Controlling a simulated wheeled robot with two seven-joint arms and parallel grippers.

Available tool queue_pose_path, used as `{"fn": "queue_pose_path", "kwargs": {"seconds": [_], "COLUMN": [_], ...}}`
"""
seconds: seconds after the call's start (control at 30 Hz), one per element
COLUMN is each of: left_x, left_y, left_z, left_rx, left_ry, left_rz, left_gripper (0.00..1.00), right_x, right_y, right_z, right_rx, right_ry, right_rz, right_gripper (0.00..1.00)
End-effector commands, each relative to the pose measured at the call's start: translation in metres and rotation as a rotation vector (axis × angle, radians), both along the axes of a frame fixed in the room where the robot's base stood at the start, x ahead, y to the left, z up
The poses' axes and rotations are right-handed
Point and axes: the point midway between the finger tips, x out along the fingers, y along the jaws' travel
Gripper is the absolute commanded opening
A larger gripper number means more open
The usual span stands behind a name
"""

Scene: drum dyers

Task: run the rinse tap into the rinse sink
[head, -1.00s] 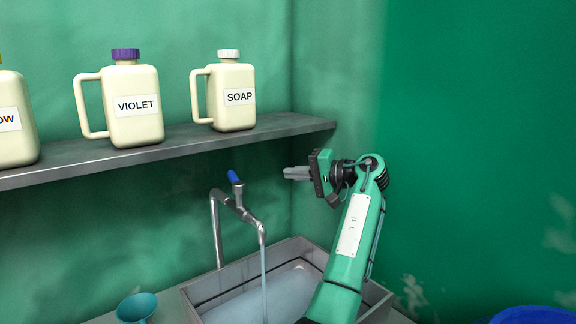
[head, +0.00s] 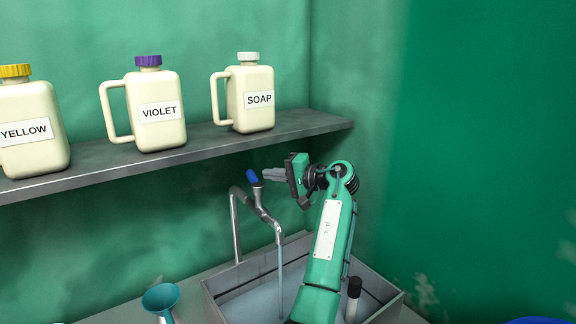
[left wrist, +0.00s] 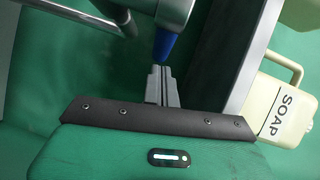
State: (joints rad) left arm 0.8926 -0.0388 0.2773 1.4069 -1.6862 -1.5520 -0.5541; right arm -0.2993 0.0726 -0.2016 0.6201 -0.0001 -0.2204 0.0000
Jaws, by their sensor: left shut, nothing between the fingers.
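The rinse tap (head: 262,208) is a bent metal pipe with a blue handle (head: 252,177) on top. A thin stream of water (head: 280,270) falls from its spout into the grey rinse sink (head: 213,299), which holds water. My left gripper (head: 265,175) is shut and empty, its fingertips right beside the blue handle. In the left wrist view the closed fingertips (left wrist: 160,72) are at the end of the blue handle (left wrist: 165,45); whether they touch is hard to tell. My left arm hides part of the sink. My right gripper is out of view.
A shelf (head: 200,147) above the tap holds jugs labelled YELLOW (head: 30,150), VIOLET (head: 158,125) and SOAP (head: 258,112). A teal funnel (head: 160,298) is left of the sink. A dark-topped object (head: 354,288) shows beside my arm. A blue rim shows at bottom right.

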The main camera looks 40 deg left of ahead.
Motion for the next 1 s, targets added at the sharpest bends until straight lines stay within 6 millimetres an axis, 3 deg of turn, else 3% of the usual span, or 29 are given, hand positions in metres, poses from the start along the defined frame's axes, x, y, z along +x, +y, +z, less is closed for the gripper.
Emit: {"fn": "queue_pose_path", "kwargs": {"seconds": [0.53,0.7,1.0], "left_x": [-0.010,-0.020,-0.020], "left_y": [0.007,0.017,0.017], "left_z": [-0.003,-0.004,-0.003], "left_rx": [0.000,0.002,0.000], "left_ry": [0.000,-0.001,-0.001], "left_rz": [0.000,0.002,0.000], "left_gripper": [0.00,0.00,0.00], "right_x": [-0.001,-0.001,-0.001], "right_y": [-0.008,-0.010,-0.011], "right_z": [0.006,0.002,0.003], "right_rx": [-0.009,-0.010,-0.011], "right_ry": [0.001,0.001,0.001], "right_rz": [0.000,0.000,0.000], "right_gripper": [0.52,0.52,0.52]}}
